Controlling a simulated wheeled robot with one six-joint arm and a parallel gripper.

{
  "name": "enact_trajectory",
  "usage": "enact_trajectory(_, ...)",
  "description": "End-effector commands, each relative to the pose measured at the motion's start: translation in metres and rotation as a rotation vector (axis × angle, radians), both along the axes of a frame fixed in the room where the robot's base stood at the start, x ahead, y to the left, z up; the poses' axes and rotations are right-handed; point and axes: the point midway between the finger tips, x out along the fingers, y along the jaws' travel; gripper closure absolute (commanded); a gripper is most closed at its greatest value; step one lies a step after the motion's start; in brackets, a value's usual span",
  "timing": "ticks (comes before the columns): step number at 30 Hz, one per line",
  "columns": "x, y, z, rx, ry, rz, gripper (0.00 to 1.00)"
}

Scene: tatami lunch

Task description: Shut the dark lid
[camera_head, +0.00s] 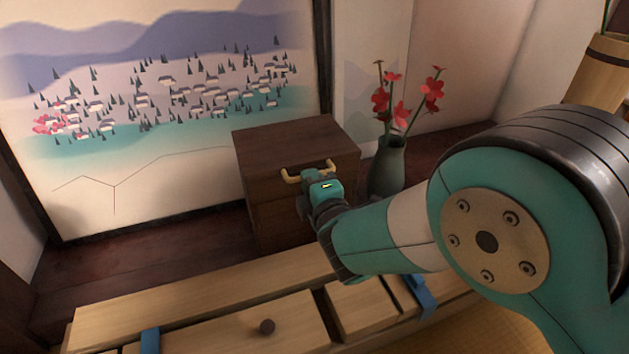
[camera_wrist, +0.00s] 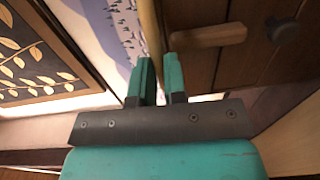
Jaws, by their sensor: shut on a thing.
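The dark lid (camera_head: 295,142) is the brown top of a wooden chest (camera_head: 258,222) in the middle of the head view. It looks level, and I see no gap, though my arm covers part of the front. A pale, U-shaped handle (camera_head: 291,179) sticks out from the upper front. My gripper (camera_head: 318,184) is at this handle and shut on its bar. In the wrist view, the bar (camera_wrist: 150,28) runs between the two teal fingertips (camera_wrist: 158,66), and one handle leg (camera_wrist: 208,36) reaches to the brown wood.
A green vase (camera_head: 388,168) with red flowers stands close to the chest's right. A painted screen (camera_head: 130,190) stands behind. Pale wooden boards (camera_head: 215,290) with a round knob (camera_head: 267,326) and blue clips (camera_head: 150,341) lie in front, below my arm. A dark knob (camera_wrist: 284,30) shows in the wrist view.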

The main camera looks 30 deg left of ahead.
Motion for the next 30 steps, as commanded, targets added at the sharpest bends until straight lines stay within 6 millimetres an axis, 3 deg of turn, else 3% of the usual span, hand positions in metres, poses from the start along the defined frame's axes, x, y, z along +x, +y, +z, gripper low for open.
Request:
enact_trajectory(1,-0.002,-0.002,-0.013,-0.02,0.02,-0.001,1.0)
enact_trajectory(2,-0.002,-0.003,-0.013,-0.02,0.02,-0.001,0.85)
enact_trajectory(5,-0.001,-0.003,-0.013,-0.02,0.019,-0.002,0.62)
enact_trajectory(22,-0.002,-0.006,-0.007,-0.015,0.012,-0.004,0.62)
enact_trajectory(30,-0.027,-0.038,-0.005,-0.018,0.011,-0.004,0.62)
